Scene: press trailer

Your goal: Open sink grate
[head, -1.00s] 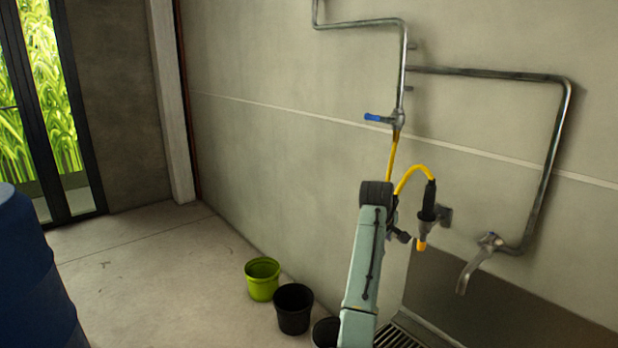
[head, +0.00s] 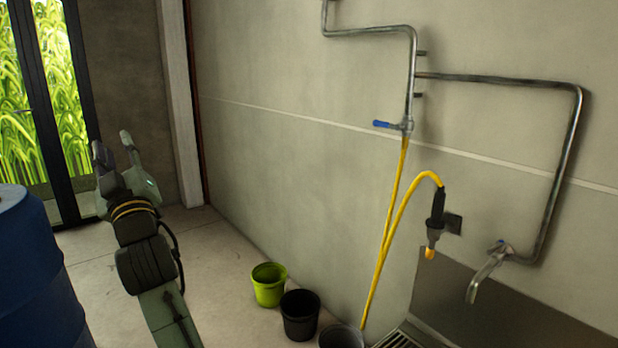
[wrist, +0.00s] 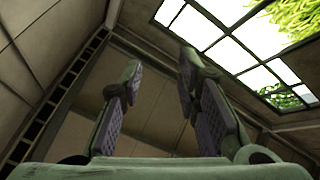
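The sink grate (head: 399,340) shows only in part, as dark slats at the bottom edge of the head view, below the steel tap (head: 486,273). The rest of it is cut off by the frame. My gripper (head: 112,143) is raised at the left of the head view, far from the grate. Its two fingers stand apart with nothing between them. In the wrist view my gripper (wrist: 157,78) points up toward the ceiling and windows, with an empty gap between the fingers.
A green bucket (head: 269,285) and a black bucket (head: 300,316) stand on the floor by the wall, with another dark bucket (head: 341,337) beside the grate. A yellow hose (head: 391,235) hangs from the wall pipe. A blue barrel (head: 35,270) stands at left.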

